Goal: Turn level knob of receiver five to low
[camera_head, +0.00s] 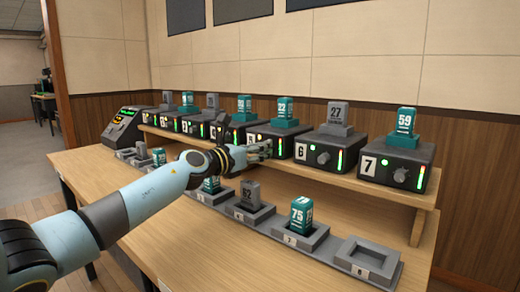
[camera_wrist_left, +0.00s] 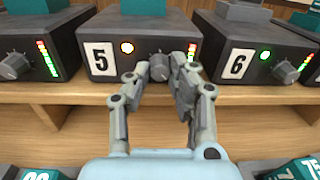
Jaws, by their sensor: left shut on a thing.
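Receiver five (camera_wrist_left: 110,38) is a black box with a white "5" label, an amber light and a level meter on its right. Its grey level knob (camera_wrist_left: 158,67) sits between my left gripper's fingertips in the left wrist view. My left gripper (camera_wrist_left: 159,80) is shut on that knob, its fingers partly hiding the knob's sides. In the head view the left gripper (camera_head: 262,151) reaches from the left to the front of receiver five (camera_head: 283,135), and the knob is hidden there. The right gripper is not in view.
Receiver six (camera_head: 318,158) and receiver seven (camera_head: 396,165) stand to the right on the wooden shelf (camera_head: 330,178), with more receivers to the left. Below, a row of charger slots (camera_head: 367,257) holds several numbered packs. A black-screened device (camera_head: 124,124) stands at the far left.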

